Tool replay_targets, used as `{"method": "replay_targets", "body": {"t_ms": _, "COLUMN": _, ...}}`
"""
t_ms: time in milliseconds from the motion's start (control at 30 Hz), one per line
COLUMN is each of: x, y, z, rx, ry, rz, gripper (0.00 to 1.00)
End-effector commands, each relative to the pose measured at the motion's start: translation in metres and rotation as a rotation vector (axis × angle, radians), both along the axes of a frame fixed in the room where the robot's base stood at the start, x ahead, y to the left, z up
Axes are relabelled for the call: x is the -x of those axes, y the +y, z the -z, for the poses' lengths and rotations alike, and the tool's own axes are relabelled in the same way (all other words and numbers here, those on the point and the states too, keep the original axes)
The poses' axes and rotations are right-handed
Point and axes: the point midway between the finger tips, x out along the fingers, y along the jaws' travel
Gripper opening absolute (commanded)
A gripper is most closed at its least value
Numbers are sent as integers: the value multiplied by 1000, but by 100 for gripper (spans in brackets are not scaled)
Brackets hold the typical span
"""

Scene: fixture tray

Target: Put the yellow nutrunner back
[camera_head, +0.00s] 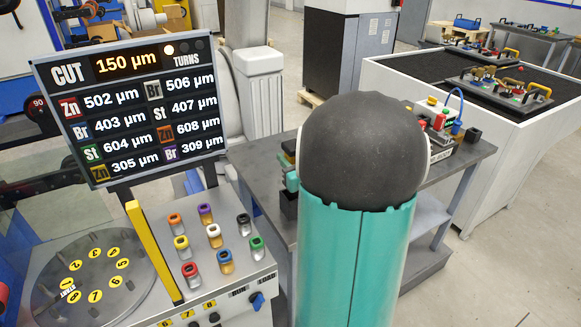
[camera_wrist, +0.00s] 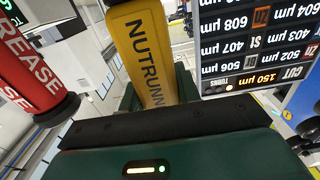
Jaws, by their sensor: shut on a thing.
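The yellow nutrunner (camera_wrist: 143,45), with black lettering on its side, fills the upper middle of the wrist view. My gripper (camera_wrist: 158,92) is shut on it, with a dark green finger on either side of the yellow body. Its far end runs out of the top of the picture. In the head view my own teal arm with its black joint stands in the middle and hides the gripper and the nutrunner. No empty holder for it can be made out in either view.
A red grease tool (camera_wrist: 28,70) hangs at the left of the wrist view, close to the nutrunner. A readout board (camera_head: 135,105) stands at the left, behind a panel with coloured knobs (camera_head: 213,236) and a numbered dial (camera_head: 95,275). A grey bench (camera_head: 465,155) stands behind my arm.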

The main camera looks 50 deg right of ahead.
Motion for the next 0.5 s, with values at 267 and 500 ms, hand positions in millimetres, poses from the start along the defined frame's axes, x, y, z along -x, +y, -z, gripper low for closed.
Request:
{"method": "replay_targets", "body": {"t_ms": 267, "x": -2, "y": -1, "z": 25, "rx": 1, "ry": -2, "rz": 2, "gripper": 5}}
{"method": "replay_targets", "body": {"t_ms": 500, "x": -3, "y": -2, "z": 26, "rx": 1, "ry": -2, "rz": 1, "gripper": 5}}
